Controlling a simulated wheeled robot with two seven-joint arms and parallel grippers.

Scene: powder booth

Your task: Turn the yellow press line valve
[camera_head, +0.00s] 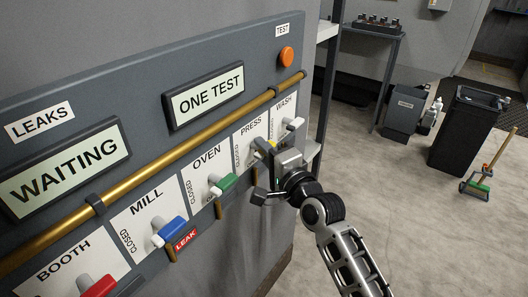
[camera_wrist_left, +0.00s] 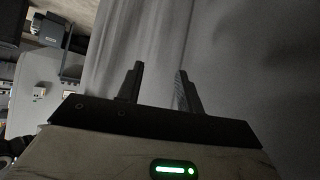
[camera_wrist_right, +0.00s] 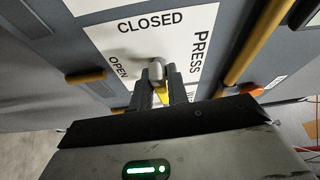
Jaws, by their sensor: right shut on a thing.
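The yellow press valve (camera_head: 260,145) sits on the panel under the PRESS label, mostly hidden by my right gripper (camera_head: 272,160) in the head view. In the right wrist view, the valve's yellow handle (camera_wrist_right: 162,96) shows between the fingers of my right gripper (camera_wrist_right: 166,84), which is shut on it. The valve's grey hub (camera_wrist_right: 156,70) lies just beyond the fingertips, with CLOSED printed above and OPEN to the left. My left gripper (camera_wrist_left: 159,82) shows only in its own wrist view, with its fingers apart and nothing between them.
Other valves share the panel: green OVEN (camera_head: 223,184), blue MILL (camera_head: 171,231) and red BOOTH (camera_head: 99,287). A red LEAK tag (camera_head: 186,239) is beside MILL. A brass pipe (camera_head: 190,139) runs above them. Displays read WAITING (camera_head: 65,167) and ONE TEST (camera_head: 205,95).

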